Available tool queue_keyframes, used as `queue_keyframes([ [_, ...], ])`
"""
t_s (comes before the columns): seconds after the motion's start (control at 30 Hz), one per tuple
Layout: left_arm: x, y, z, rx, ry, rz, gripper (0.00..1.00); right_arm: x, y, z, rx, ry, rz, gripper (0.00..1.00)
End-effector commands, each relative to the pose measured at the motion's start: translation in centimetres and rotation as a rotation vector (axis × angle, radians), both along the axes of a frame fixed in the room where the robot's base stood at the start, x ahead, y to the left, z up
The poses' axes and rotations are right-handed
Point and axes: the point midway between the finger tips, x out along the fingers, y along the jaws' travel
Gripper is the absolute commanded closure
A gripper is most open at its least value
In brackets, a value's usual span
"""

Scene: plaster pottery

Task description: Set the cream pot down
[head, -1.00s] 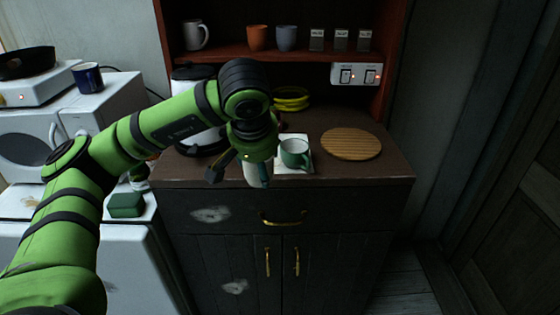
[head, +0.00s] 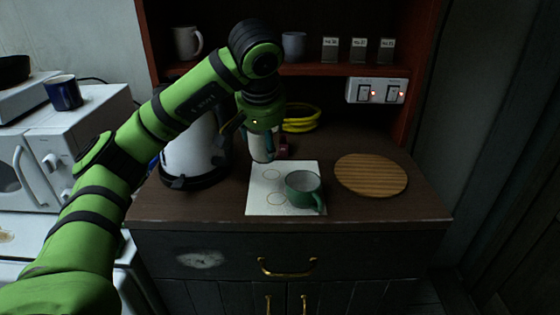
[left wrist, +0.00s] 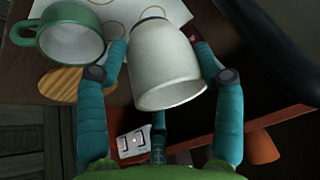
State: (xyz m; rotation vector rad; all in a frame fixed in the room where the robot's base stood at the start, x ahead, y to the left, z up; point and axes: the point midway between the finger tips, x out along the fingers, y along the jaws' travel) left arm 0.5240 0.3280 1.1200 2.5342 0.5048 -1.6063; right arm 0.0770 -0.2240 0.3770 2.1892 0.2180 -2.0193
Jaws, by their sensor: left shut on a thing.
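My left gripper (head: 262,143) is shut on the cream pot (left wrist: 168,68), with a finger on each side of it in the left wrist view. In the head view only a small part of the cream pot (head: 261,155) shows below the gripper, at the back left edge of a white sheet (head: 256,204). I cannot tell whether its base touches the counter. The sheet has ring outlines on it, and a green mug (head: 303,189) stands on its right part. The green mug also shows in the left wrist view (left wrist: 72,44). My right gripper is not in view.
A white kettle-like vessel (head: 190,158) stands left of the gripper. A round wooden board (head: 371,175) lies right of the sheet. Yellow dishes (head: 301,119) and a small dark red thing (head: 283,149) are behind. The shelf (head: 320,70) overhangs the back. The sheet's left part is clear.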

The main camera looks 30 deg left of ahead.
Motion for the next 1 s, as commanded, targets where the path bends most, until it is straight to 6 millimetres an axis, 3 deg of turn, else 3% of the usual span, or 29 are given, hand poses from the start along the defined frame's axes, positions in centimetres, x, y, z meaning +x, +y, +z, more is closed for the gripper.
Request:
queue_keyframes([
  [0.13, 3.4, 0.4, -1.8, -0.001, 0.005, 0.002, 0.68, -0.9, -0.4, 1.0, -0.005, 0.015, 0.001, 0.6],
  [0.33, 6.2, 0.9, -3.6, 0.0, 0.001, 0.0, 0.68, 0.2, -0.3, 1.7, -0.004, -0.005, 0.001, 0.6],
  [0.5, 6.7, 1.0, -4.9, 0.002, 0.003, -0.001, 0.68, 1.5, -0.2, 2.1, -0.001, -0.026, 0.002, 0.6],
  [0.7, 6.6, 1.0, -7.6, 0.002, 0.002, -0.001, 0.68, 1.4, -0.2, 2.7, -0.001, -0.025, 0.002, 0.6],
  [1.0, 6.7, 1.0, -8.0, 0.001, -0.003, -0.001, 0.68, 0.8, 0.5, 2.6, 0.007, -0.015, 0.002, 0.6],
])
